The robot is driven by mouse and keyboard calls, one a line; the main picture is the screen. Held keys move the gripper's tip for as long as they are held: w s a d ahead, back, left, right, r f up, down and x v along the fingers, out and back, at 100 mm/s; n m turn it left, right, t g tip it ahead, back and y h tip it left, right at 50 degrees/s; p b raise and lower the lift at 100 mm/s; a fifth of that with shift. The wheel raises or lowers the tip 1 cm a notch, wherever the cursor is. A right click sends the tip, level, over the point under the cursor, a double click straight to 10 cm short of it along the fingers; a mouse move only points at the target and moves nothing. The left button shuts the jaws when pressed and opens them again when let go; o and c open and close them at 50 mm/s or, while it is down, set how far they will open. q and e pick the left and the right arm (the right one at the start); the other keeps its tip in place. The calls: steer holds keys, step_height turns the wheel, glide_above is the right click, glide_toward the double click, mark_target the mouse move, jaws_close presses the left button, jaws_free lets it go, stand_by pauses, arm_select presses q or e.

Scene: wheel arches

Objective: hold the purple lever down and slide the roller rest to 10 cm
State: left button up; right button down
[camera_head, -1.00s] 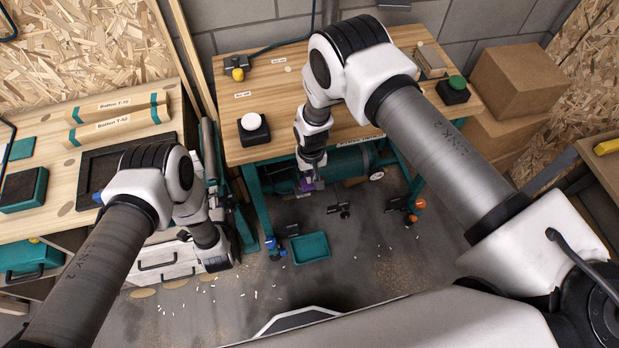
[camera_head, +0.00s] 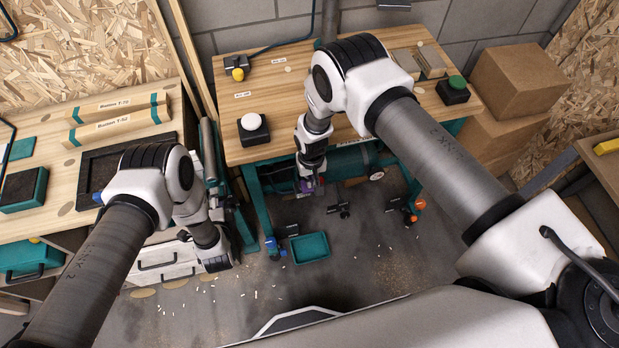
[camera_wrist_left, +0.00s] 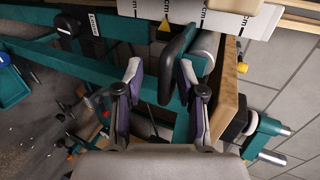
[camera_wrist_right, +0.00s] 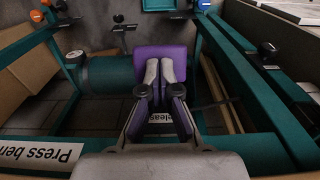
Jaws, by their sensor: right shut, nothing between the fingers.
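The purple lever (camera_wrist_right: 172,52) shows as a wide pad in the right wrist view. My right gripper (camera_wrist_right: 160,68) is shut and empty, its fingertips over the pad and seemingly against it. In the head view that gripper (camera_head: 309,186) is below the bench's front edge. My left gripper (camera_wrist_left: 161,72) is open, low by the left bench in the head view. A dark upright pad (camera_wrist_left: 178,58), seemingly part of the roller rest, stands between its fingers, nearer the right one. A white cm scale (camera_wrist_left: 225,18) lies beyond; its reading cannot be told.
The wooden bench (camera_head: 285,105) carries a white button (camera_head: 252,123), a yellow button (camera_head: 238,74) and a green button (camera_head: 456,83). A teal tray (camera_head: 310,247) lies on the floor. Cardboard boxes (camera_head: 515,85) stand at right. Teal frame bars (camera_wrist_right: 245,85) run close beside my right gripper.

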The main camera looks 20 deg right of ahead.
arm_select(q)
jaws_close()
steer(key=shift+r, duration=0.45)
arm_select(e)
steer(key=shift+w, duration=0.1)
arm_select(q)
steer(key=shift+r, duration=2.25)
arm_select(e)
steer(key=shift+r, duration=3.5)
arm_select(q)
steer(key=o, duration=0.5)
jaws_free()
steer(key=shift+o, duration=0.2)
steer(key=shift+f, duration=0.1)
